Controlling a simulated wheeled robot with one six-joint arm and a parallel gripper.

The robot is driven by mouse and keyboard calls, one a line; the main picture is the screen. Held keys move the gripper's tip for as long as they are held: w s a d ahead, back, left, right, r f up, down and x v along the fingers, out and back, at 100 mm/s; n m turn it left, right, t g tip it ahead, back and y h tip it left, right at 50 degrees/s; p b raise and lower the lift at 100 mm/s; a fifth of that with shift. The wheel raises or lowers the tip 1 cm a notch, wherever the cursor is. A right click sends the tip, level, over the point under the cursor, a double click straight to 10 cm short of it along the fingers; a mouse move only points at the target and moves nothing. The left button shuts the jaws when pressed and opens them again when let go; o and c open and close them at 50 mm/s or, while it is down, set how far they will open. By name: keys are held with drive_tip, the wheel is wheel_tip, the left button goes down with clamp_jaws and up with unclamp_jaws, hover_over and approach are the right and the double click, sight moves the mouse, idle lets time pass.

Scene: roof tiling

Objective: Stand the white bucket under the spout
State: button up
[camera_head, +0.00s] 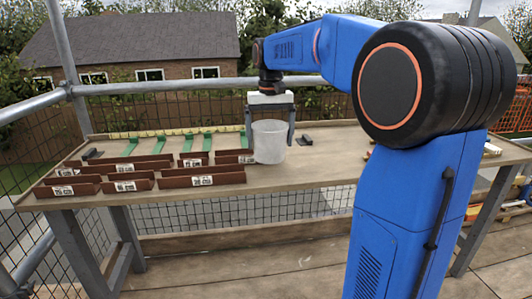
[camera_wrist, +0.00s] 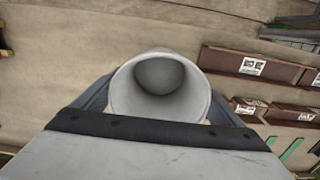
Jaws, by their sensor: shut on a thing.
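My gripper points down and is shut on the bucket's sides. In the wrist view the bucket (camera_wrist: 160,88) shows from above with its open mouth up, and it looks empty. My gripper (camera_wrist: 160,105) has a finger on each side of it there. I cannot tell whether the bucket's base touches the bench. I cannot make out a spout in either view.
Brown gutter pieces (camera_head: 202,179) with white labels lie left of the bucket on the bench (camera_head: 310,166). Green strips (camera_head: 161,143) lie behind them by a yellow rule. A small dark piece (camera_head: 305,140) lies right of the bucket. Bench right of the bucket is mostly clear.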

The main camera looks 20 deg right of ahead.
drive_tip(key=shift+f, duration=2.3)
drive_tip(key=o, duration=0.8)
drive_tip(key=shift+o, duration=0.2)
wheel_tip(320, 180, up, 12)
drive_tip(key=t, duration=0.1)
approach(270, 152)
drive_tip(key=s+f, duration=0.3)
drive_tip(key=s+a+f+n+t, duration=0.1)
drive_tip(key=s+a+f, duration=0.1)
drive_tip(key=s+f, duration=0.8)
drive_tip(key=s+a+f+n+t, duration=0.2)
drive_tip(key=s+f, duration=0.8)
drive_tip(key=s, duration=0.2)
drive_tip(key=shift+s+a+f+t, duration=0.2)
drive_tip(key=shift+s+a+t, duration=0.1)
drive_tip(key=shift+s, duration=0.1)
